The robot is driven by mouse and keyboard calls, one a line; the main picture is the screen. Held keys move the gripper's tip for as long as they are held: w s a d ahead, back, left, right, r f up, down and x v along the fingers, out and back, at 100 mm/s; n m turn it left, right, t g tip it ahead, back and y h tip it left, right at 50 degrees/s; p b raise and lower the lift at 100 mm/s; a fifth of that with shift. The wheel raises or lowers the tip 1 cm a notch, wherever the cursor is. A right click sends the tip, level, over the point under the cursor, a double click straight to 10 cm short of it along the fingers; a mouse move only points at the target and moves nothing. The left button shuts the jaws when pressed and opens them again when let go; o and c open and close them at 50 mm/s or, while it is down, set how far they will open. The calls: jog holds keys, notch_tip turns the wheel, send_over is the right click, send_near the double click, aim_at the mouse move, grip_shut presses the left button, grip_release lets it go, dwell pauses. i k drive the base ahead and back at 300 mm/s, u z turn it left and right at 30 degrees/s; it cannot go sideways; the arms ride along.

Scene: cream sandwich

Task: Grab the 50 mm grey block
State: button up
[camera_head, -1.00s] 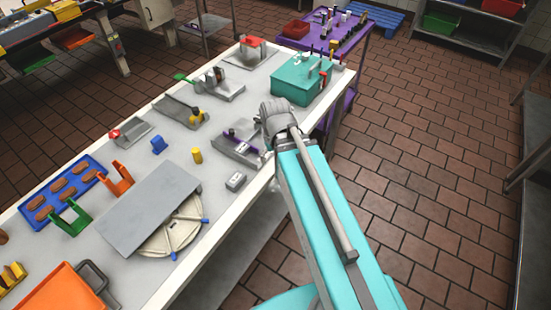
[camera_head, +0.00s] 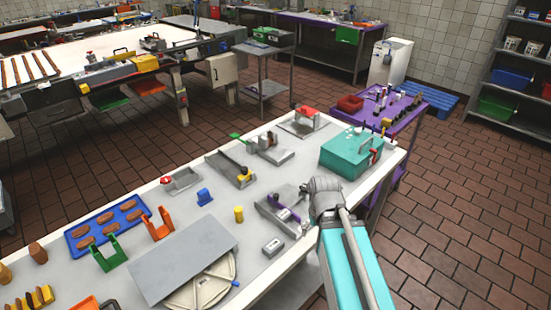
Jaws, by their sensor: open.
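A small light grey block (camera_head: 273,247) with a dark mark on top lies on the grey worktop (camera_head: 190,212) near its front edge. I take it for the 50 mm block; its size cannot be read. My gripper (camera_head: 306,224) is at the end of my teal arm, to the right of the block and apart from it. It is mostly hidden by my wrist, and the little that shows is open with nothing seen in it.
A grey fixture with a purple part (camera_head: 284,212) stands just behind the block. A grey board (camera_head: 183,258) lies front left. A teal box (camera_head: 352,152) stands back right.

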aim_at(285, 215)
jog(key=k, duration=1.3)
jog(key=u, duration=0.3)
jog(key=i, duration=0.8)
jog(key=z, duration=0.15)
